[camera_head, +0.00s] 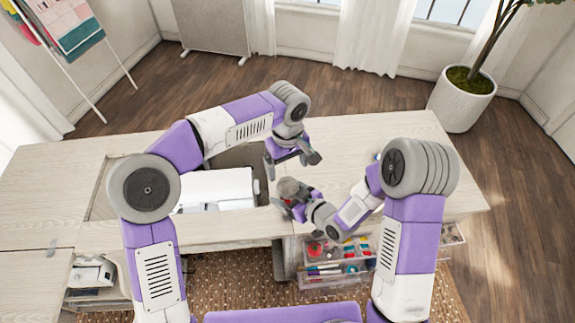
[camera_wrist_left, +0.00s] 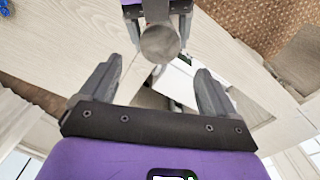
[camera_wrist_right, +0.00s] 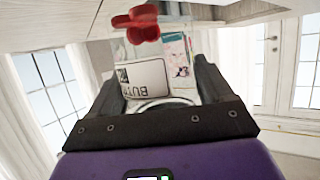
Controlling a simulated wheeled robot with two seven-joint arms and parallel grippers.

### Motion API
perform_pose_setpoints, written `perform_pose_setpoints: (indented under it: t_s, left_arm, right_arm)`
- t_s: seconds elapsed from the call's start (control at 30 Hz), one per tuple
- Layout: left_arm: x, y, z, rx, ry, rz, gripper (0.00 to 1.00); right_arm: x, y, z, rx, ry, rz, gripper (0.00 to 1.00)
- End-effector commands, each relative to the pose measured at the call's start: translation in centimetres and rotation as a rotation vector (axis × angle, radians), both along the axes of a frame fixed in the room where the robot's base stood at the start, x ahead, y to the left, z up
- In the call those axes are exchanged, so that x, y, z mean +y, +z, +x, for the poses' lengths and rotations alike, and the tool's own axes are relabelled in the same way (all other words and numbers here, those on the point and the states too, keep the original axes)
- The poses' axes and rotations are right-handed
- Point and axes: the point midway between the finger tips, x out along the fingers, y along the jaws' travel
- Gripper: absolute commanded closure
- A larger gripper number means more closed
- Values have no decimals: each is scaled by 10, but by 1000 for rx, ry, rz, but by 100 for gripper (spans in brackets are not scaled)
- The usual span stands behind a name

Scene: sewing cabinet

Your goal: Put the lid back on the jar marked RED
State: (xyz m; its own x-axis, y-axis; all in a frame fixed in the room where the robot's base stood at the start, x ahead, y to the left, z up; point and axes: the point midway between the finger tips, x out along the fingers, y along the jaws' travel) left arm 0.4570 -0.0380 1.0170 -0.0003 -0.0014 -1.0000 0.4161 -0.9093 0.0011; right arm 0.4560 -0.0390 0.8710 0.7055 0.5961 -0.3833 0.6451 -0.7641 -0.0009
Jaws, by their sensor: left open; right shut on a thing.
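My right gripper (camera_head: 291,202) is shut on a clear jar (camera_wrist_right: 183,60) above the table's front edge. In the right wrist view the jar's white label (camera_wrist_right: 147,80) shows part of a word, "BUTT"; I cannot read RED. Red pieces (camera_wrist_right: 137,22) show at the jar's far end. A round grey top, apparently the lid (camera_wrist_left: 160,44), faces my left wrist camera; it also shows in the head view (camera_head: 288,187). I cannot tell whether it is seated on the jar. My left gripper (camera_head: 292,152) is open and empty, above and behind the jar, apart from it.
A white sewing machine (camera_head: 215,188) lies in the table recess left of the grippers. Open clear drawers (camera_head: 335,268) with colourful supplies are below the front edge. A small blue item (camera_head: 376,156) is partly hidden by my right arm. The table's right end (camera_head: 455,190) has free room.

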Motion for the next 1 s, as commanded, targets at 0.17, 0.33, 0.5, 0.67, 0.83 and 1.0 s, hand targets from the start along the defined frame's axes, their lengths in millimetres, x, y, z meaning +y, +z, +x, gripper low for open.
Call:
perform_pose_setpoints:
  t_s: [0.17,0.33,0.5,0.67,0.83,1.0]
  left_arm:
    - [0,-8,0,2,-2,2,10]
    - [0,-32,-1,4,-3,1,10]
    - [0,-58,-1,4,-4,1,10]
    - [0,-75,0,2,-2,1,10]
    - [0,-80,0,0,-2,0,10]
    - [0,-80,0,0,-2,0,10]
  right_arm:
    - [0,0,0,-2,0,1,100]
    - [0,0,0,-2,0,1,100]
    - [0,1,0,-2,0,1,100]
    - [0,1,0,-2,0,1,100]
    - [0,1,0,-2,0,1,100]
    - [0,1,0,-2,0,1,100]
